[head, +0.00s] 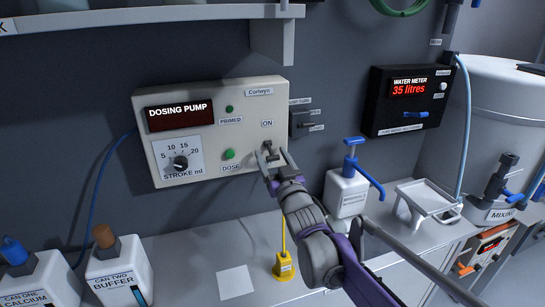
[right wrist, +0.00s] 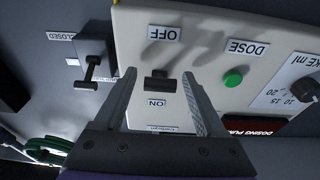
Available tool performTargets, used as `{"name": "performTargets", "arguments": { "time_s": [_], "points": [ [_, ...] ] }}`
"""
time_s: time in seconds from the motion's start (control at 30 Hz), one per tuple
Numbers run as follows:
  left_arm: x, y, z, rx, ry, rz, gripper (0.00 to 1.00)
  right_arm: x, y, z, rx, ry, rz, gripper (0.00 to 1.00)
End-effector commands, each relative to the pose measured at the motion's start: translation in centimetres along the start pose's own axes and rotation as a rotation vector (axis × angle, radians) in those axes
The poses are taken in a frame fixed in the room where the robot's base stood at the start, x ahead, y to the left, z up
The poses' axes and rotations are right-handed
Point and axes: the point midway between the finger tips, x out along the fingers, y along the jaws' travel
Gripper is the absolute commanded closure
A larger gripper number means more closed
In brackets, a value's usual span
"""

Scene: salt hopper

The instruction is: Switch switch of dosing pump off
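The dosing pump (head: 220,172) is a cream box on the wall, with a dark red display, a stroke dial and green lamps. Its switch (head: 268,152) sits below the ON label, partly hidden by my right gripper (head: 275,160). In the right wrist view, which is upside down, the black switch (right wrist: 158,82) lies between the two separated fingers of the gripper (right wrist: 158,76). The lever end is on the side of the ON label (right wrist: 156,103), away from the OFF label (right wrist: 165,33). I cannot tell whether a finger touches it. My left gripper is not in view.
A dark valve box (head: 301,123) with a lever is just right of the pump. A shelf bracket (head: 272,42) hangs above. On the counter stand a pump bottle (head: 345,194), a yellow holder (head: 284,267), a white stand (head: 424,200) and two cans at left.

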Motion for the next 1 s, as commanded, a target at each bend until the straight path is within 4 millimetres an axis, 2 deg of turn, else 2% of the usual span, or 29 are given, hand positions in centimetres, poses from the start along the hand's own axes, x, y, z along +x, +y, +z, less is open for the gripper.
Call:
{"name": "performTargets", "arguments": {
  "time_s": [0.23, 0.33, 0.7, 0.83, 1.0],
  "points": [
    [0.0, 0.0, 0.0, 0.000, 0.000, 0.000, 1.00, -0.1, 0.0, 0.0, 0.000, 0.000, 0.000, 0.28],
    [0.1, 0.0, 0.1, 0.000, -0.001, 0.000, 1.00, -0.9, 0.0, 0.0, 0.000, 0.000, 0.000, 0.28],
    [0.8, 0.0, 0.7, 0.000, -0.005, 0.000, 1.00, -8.0, 0.0, 0.1, 0.001, -0.001, 0.001, 0.28],
    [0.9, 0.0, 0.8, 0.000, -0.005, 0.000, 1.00, -9.7, 0.0, 0.0, 0.000, 0.000, 0.000, 0.28],
    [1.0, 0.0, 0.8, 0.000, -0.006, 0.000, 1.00, -10.8, 0.0, 0.0, 0.000, 0.000, 0.000, 0.28]
  ]
}}
